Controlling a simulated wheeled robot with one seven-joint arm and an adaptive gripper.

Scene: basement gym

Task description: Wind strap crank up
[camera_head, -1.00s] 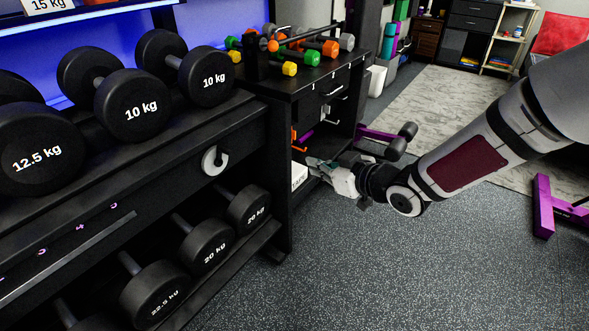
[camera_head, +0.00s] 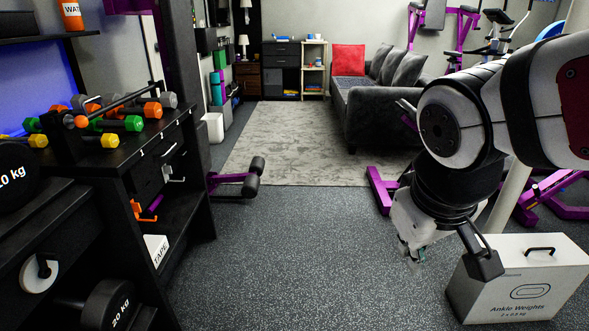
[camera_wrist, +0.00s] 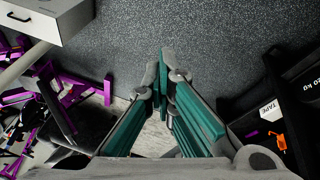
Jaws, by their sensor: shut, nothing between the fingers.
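An orange and purple handle-shaped piece (camera_head: 146,211) hangs by the black cabinet. It also shows at the right of the wrist view (camera_wrist: 277,139). My gripper (camera_head: 414,262) points down above the open floor on the right, well away from both. In the wrist view its teal-padded fingers (camera_wrist: 164,65) are together and empty.
A white ankle weights box (camera_head: 518,288) stands below and right of my gripper. Purple gym frames (camera_head: 382,188) stand behind it. The black cabinet (camera_head: 125,160) holds small coloured dumbbells. A padded purple bench part (camera_head: 240,181) juts out beside it. The middle floor is clear.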

